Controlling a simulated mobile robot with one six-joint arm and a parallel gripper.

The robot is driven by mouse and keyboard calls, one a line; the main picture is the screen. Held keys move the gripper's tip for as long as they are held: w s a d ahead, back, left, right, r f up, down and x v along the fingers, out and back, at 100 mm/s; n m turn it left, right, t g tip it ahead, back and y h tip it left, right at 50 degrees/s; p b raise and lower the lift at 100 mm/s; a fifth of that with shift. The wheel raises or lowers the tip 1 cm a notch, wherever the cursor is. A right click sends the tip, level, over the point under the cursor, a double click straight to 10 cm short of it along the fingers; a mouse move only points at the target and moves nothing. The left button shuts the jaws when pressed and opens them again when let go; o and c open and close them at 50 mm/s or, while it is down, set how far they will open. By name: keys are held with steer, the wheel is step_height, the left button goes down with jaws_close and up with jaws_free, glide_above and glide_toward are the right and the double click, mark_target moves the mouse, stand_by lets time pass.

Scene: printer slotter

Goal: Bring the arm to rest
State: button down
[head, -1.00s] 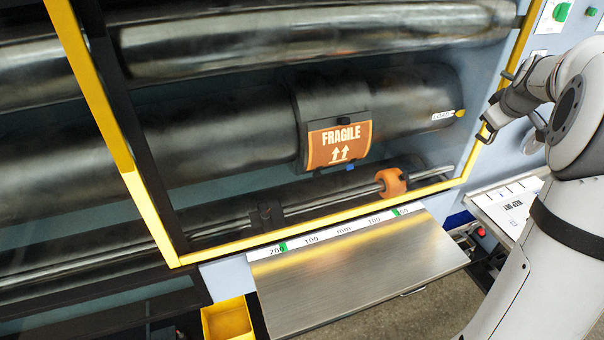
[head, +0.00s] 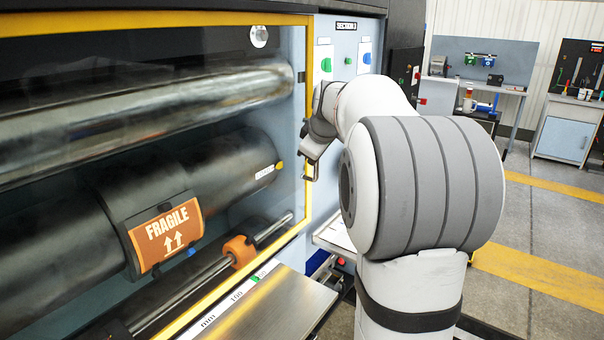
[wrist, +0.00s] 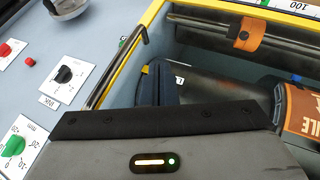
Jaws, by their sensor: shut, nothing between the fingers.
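My arm is raised and folded at the right of the machine in the head view. My gripper (head: 309,178) hangs at the arm's far end, in front of the machine's yellow door frame (head: 308,100), with its jaws pointing down. In the wrist view my gripper (wrist: 158,82) shows as dark fingers together, with nothing held between them. I cannot tell how far it stands from the frame.
Behind the yellow frame lie dark rollers (head: 160,110), an orange FRAGILE plate (head: 166,235) and an orange ring (head: 239,251) on a shaft. A metal shelf (head: 275,310) juts out below. Green knobs (head: 326,65) sit beside the frame. Open floor (head: 540,225) lies right.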

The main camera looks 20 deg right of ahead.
steer(key=shift+v, duration=1.9)
steer(key=s+a+f+m+g, duration=0.1)
steer(key=s+a+f+m, duration=0.1)
steer(key=s+a+f, duration=0.4)
steer(key=s+a+f+m+g, duration=0.1)
steer(key=s+a+f, duration=0.4)
steer(key=s, duration=0.8)
steer(key=s+a+f+m+g+y, duration=0.1)
steer(key=s+a+f+m, duration=0.3)
steer(key=s, duration=0.6)
step_height(320, 180, down, 3)
steer(key=a+g, duration=0.1)
steer(key=a, duration=0.1)
steer(key=shift+s+a, duration=0.2)
steer(key=shift+a, duration=0.15)
steer(key=shift+f, duration=0.1)
